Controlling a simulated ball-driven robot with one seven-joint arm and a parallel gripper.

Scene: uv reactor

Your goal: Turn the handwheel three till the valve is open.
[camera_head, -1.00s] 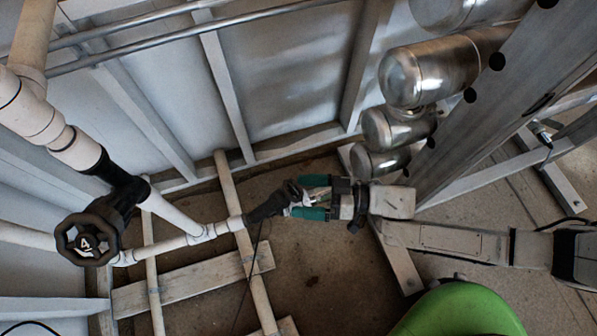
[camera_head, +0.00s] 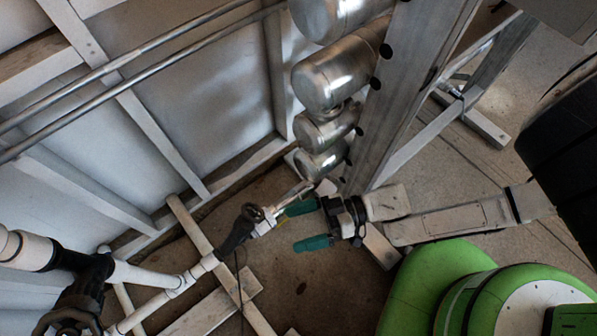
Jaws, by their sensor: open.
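A small dark handwheel (camera_head: 252,213) sits on a black valve body (camera_head: 236,237) in the white pipe run, at the centre-left of the head view. Its number cannot be read from here, so I cannot tell for sure that it is handwheel three. My gripper (camera_head: 303,226) is just right of this valve, with its two green fingers spread apart and nothing between them. The upper finger is close to a pale fitting (camera_head: 265,226) beside the wheel; contact cannot be made out. Whether the valve is open cannot be told.
Another black handwheel (camera_head: 68,322) is cut off at the bottom left. Metal cylinders (camera_head: 330,80) hang beside a grey beam (camera_head: 405,95) above my gripper. Two metal rails (camera_head: 150,45) run along the wall. Bare floor (camera_head: 320,285) lies below the gripper.

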